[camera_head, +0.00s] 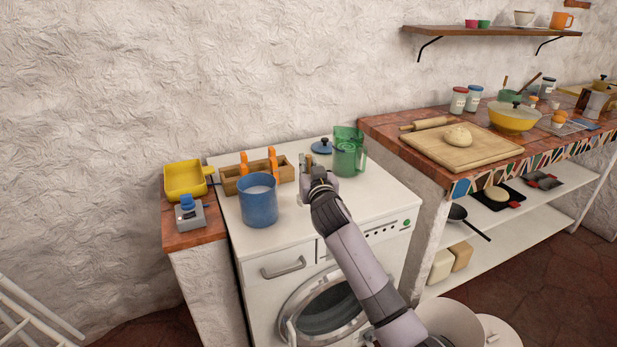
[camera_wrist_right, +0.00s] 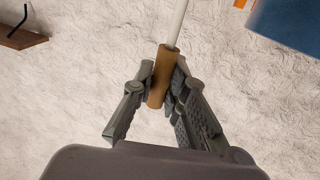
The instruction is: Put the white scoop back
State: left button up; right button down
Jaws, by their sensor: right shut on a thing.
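My right gripper (camera_head: 312,172) is held above the white washing-machine top, right of the blue canister (camera_head: 259,202). In the wrist view the right gripper (camera_wrist_right: 165,88) is shut around the tan handle of the white scoop (camera_wrist_right: 161,78). A thin white shaft runs from the handle out of the top of that view, so the scoop's bowl is not seen. The blue canister stands upright and open, with white contents showing. A blue lid (camera_head: 321,147) lies at the back of the machine top. My left gripper is not in view.
A wooden box (camera_head: 231,187) with orange-handled items stands behind the canister. A green pitcher (camera_head: 348,158) stands close right of my gripper. A yellow tray (camera_head: 184,181) and a grey device (camera_head: 189,216) are on the left ledge. The front right machine top is clear.

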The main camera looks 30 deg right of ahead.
jog(key=shift+f, duration=1.85)
jog(key=c, duration=1.6)
grip_release()
jog(key=shift+r, duration=0.25)
jog(key=b+v, duration=0.1)
jog(key=v, duration=1.1)
jog(key=shift+f, duration=0.1)
